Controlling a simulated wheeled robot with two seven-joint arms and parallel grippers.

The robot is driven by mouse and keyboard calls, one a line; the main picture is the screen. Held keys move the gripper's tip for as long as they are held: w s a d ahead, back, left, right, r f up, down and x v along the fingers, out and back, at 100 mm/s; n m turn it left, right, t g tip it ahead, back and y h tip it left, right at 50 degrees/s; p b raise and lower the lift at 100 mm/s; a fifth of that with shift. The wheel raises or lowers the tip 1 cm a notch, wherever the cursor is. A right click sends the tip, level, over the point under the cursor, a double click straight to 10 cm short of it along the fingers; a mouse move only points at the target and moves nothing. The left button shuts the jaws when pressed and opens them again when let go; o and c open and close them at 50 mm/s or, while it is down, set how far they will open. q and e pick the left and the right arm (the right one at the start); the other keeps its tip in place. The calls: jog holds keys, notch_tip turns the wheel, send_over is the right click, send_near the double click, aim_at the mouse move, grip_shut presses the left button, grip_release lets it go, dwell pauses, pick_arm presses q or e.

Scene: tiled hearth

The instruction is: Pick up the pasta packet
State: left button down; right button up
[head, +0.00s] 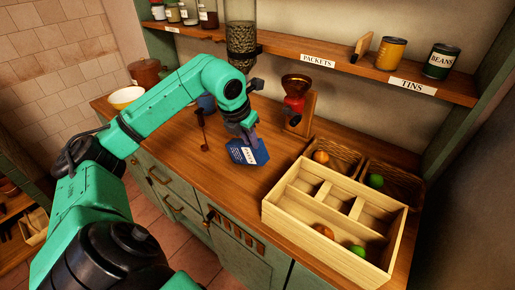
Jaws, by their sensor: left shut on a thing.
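The pasta packet (247,153) is a dark blue packet with a white label, in the middle of the head view. My left gripper (249,137) is shut on its upper part. The packet is tilted, with its lower edge close to the wooden counter (215,178); I cannot tell whether it touches. The gripper hides the packet's top. My right gripper is not in view.
A wooden divided crate (285,222) and two baskets stand on the right, holding orange and green round items. A red grinder (295,97) stands behind the packet. The shelf above (290,47) holds jars and tins. Counter left of the packet is partly clear.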

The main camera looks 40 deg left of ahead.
pick_arm(q)
notch_tip(320, 180, up, 14)
jog(key=p, duration=0.3)
jog(key=shift+s+d+r, duration=0.15)
jog(key=shift+d, duration=0.1)
